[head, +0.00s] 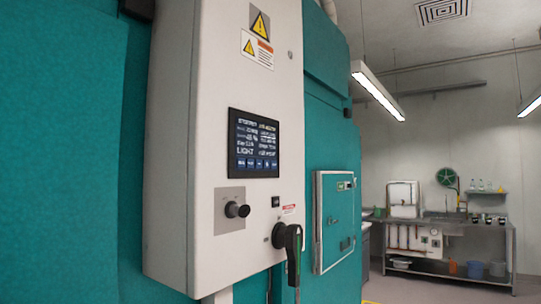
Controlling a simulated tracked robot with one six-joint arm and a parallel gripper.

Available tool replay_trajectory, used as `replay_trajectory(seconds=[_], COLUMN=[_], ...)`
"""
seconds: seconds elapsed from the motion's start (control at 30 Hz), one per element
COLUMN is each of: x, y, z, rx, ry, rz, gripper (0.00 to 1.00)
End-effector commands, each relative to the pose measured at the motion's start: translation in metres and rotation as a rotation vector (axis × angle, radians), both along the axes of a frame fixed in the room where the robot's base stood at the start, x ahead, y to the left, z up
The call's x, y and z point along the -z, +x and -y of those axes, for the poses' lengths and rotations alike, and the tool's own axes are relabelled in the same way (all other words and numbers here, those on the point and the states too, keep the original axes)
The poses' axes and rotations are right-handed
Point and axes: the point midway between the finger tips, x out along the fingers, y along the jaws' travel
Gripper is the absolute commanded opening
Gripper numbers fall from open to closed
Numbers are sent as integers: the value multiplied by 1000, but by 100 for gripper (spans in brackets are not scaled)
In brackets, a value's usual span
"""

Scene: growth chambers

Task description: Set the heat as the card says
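A white control cabinet (170,130) hangs on a teal chamber wall. Its dark screen (253,143) is lit with rows of text; the word LIGHT shows, and the rest is too small to read surely. Below it a black round knob (237,210) sits on a grey plate. I cannot pick out a card with a heat setting. My gripper is not in view.
A teal chamber door panel (337,220) with a small display stands right of the cabinet. Further back right, a metal bench (470,226) holds a white box and small items. Open space lies between.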

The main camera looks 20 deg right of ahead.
Motion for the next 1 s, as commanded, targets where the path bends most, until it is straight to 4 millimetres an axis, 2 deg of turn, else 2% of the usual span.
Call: replay_trajectory(seconds=[0.07, 0.5, 1.0], x=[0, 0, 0], y=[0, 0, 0], z=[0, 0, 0], rx=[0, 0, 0], ry=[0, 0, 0], rz=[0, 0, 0], gripper=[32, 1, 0])
